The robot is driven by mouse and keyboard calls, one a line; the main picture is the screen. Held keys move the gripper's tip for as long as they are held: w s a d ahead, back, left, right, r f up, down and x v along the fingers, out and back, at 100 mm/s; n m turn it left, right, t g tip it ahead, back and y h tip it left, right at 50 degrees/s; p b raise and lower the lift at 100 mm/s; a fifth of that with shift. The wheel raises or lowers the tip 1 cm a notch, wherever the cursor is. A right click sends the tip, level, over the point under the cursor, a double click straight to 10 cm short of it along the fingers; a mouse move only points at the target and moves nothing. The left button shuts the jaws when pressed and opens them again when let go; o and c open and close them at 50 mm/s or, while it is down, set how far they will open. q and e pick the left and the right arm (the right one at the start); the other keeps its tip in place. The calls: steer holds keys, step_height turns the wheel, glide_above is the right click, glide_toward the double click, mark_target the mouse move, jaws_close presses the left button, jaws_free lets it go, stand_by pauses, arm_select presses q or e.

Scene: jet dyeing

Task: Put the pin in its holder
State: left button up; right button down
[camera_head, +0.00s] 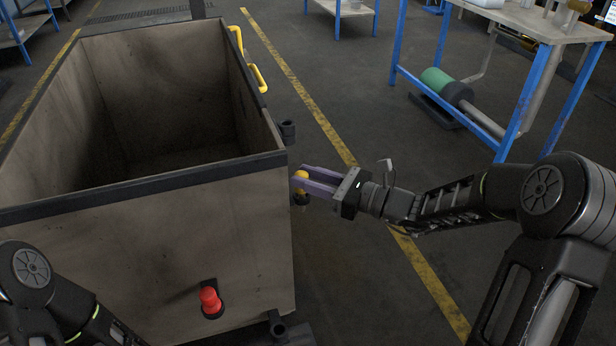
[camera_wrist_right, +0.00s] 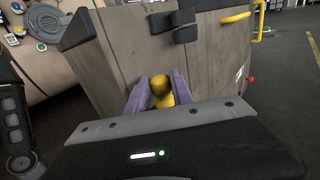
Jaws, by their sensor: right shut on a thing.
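The yellow pin (camera_head: 300,177) is between the purple fingers of my right gripper (camera_head: 304,180), which is shut on it. It is beside the right front corner of the large cart (camera_head: 240,240). In the right wrist view the pin's rounded yellow head (camera_wrist_right: 160,84) shows between the fingers (camera_wrist_right: 161,92), in front of the cart's wall. A dark piece (camera_head: 301,199) shows just under the pin; I cannot tell if it is the pin's lower end or a holder. My left gripper is out of view.
A red knob (camera_head: 210,299) sits in a dark slot on the cart's front. Yellow handles (camera_head: 257,77) are on its far right side. A blue-legged table (camera_head: 520,22) stands at the upper right. The floor between is clear, with a yellow line.

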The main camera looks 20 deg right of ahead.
steer(key=c, duration=1)
jaws_free()
steer(key=shift+c, duration=0.2)
steer(key=shift+d, duration=0.1)
steer(key=p+v, duration=0.1)
steer(key=v, duration=0.6)
steer(key=shift+s+d, duration=0.2)
steer(key=shift+s, duration=0.05)
steer(key=shift+f, duration=0.1)
